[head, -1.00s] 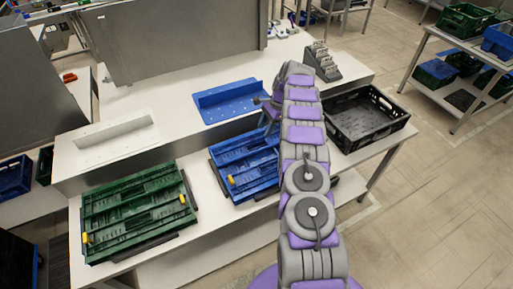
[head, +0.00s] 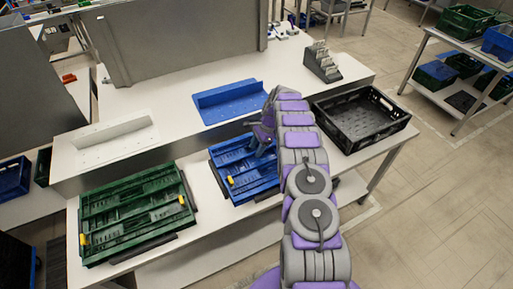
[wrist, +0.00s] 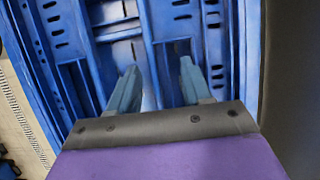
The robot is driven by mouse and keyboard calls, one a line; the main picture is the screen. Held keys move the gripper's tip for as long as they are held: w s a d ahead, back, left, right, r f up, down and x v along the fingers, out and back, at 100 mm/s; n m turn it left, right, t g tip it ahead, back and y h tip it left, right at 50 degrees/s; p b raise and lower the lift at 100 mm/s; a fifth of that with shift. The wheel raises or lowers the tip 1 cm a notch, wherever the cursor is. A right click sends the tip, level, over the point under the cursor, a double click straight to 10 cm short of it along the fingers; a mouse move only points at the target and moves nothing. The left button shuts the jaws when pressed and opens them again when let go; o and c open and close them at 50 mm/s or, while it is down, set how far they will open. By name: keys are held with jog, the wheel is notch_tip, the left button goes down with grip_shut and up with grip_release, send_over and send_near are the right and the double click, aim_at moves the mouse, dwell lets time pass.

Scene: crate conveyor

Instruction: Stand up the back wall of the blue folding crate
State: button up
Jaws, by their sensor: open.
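My gripper (head: 262,138) is at the crate's back right part, over the folded panels. In the wrist view my gripper (wrist: 160,88) is open, its two fingers apart and pointing at the blue panels. No crate part is clearly held between them. My arm hides the crate's right end in the head view.
A folded green crate (head: 135,215) lies to the left. An open black crate (head: 360,118) stands to the right. Behind are a blue angled plate (head: 232,105), a white angled plate (head: 115,140) and a grey slotted holder (head: 322,65). Bench room behind the plates is clear.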

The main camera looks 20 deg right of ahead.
grip_shut()
dwell(0.4)
jog(key=shift+r, duration=0.15)
